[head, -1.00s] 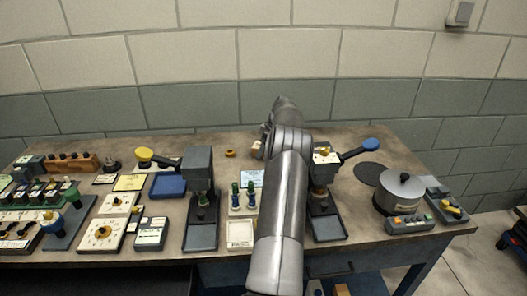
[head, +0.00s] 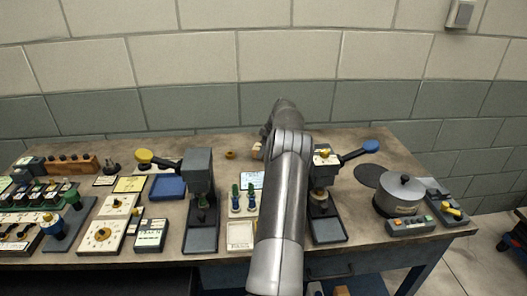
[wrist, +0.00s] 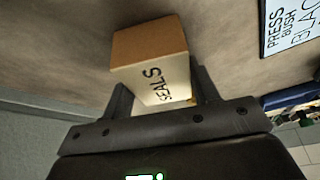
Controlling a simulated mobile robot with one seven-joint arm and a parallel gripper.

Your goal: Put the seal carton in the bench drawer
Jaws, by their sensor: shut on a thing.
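The seal carton (wrist: 152,68) is a small tan and cream box lettered "SEALS". In the wrist view it sits between the fingers of my gripper (wrist: 163,94), which is shut on it. I cannot tell whether the carton touches the bench top or hangs just above it.
Two dark presses stand on the bench (head: 350,215), the left press (head: 199,185) with a yellow-knobbed lever and the right press (head: 325,190) with a blue-knobbed one. A grey lidded pot (head: 400,193) stands at right. Control boxes and panels crowd the left.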

